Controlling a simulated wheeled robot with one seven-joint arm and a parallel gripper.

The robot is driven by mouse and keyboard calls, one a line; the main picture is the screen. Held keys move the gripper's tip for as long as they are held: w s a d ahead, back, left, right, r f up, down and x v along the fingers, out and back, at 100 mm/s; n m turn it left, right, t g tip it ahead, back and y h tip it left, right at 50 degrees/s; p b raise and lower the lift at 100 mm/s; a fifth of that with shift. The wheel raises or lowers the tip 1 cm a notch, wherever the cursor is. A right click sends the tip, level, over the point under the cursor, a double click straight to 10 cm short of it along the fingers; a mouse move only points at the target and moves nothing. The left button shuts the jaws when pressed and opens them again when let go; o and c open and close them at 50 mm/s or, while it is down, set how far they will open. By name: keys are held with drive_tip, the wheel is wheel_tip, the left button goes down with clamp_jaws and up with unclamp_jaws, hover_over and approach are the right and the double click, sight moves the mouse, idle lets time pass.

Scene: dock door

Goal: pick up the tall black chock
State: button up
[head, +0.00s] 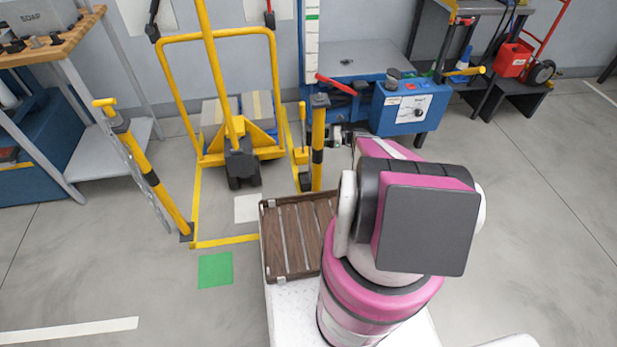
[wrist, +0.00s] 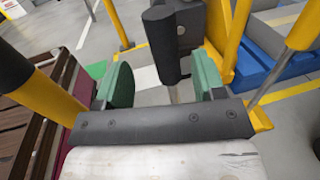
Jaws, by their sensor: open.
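My gripper (wrist: 165,85) is open in the wrist view, with its two green-padded fingers apart. A dark upright piece with a rounded top (wrist: 160,45) shows in the gap between them. I cannot tell whether it is the tall black chock or a wheel of the yellow truck behind it. No contact with the pads is visible. In the head view my arm hides most of the gripper, and I cannot pick out the chock for certain.
A yellow-and-black post (head: 318,140) stands close to my gripper. The yellow truck (head: 240,140) is beyond it, with black wheels. A blue machine (head: 412,108) stands behind.

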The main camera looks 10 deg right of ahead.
sight(309, 136)
drive_tip(key=a, duration=0.1)
drive_tip(key=w+a, duration=0.1)
drive_tip(key=a, duration=0.3)
drive_tip(key=shift+w+f, duration=0.15)
drive_tip(key=shift+w, duration=0.1)
drive_tip(key=shift+d, duration=0.1)
clamp_jaws()
